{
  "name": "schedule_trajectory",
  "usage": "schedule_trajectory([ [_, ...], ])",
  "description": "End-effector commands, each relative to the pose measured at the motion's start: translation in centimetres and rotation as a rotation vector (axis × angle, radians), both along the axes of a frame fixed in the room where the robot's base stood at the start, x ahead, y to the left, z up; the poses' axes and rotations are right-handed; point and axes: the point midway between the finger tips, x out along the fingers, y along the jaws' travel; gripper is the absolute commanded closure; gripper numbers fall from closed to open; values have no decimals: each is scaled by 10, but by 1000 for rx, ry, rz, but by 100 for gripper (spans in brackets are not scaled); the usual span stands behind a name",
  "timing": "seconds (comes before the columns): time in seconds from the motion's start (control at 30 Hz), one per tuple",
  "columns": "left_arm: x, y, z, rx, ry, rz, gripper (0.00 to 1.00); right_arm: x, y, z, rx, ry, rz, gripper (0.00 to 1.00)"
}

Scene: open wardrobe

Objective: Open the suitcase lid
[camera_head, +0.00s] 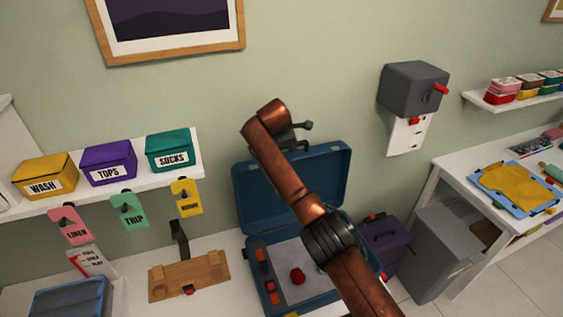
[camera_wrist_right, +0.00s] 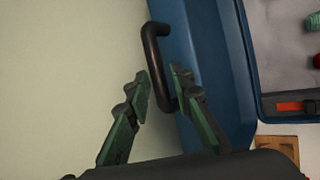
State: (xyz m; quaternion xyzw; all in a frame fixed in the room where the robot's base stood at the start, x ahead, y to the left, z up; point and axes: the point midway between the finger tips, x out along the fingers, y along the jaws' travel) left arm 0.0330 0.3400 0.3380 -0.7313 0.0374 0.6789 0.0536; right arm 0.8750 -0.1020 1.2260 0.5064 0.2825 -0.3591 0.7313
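The blue suitcase stands open on the white surface. Its lid (camera_head: 260,200) is raised close to upright near the wall, and its base (camera_head: 262,292) is partly hidden by my right arm. In the head view, my right gripper (camera_head: 295,135) is at the lid's top edge, mostly hidden by my arm. My left gripper is out of view.
A shelf (camera_head: 195,172) with yellow, purple and teal boxes is left of the lid. A grey wall box (camera_head: 412,88) hangs at upper right. The suitcase base holds a red item (camera_head: 298,276).

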Motion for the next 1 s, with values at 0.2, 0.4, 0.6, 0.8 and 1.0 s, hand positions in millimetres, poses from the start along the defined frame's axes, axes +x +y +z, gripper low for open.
schedule_trajectory([
  [0.2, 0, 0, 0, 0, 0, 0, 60, -22, 8, -2, 6, 0, -1, 79],
  [0.4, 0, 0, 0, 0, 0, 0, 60, -49, 19, -1, 5, -1, -1, 79],
  [0.6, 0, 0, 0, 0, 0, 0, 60, -79, 31, -1, 3, -1, -1, 79],
  [0.8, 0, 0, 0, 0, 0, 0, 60, -98, 39, 0, 3, -1, -1, 79],
  [1.0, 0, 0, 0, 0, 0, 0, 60, -103, 41, 0, 3, 0, -2, 79],
])
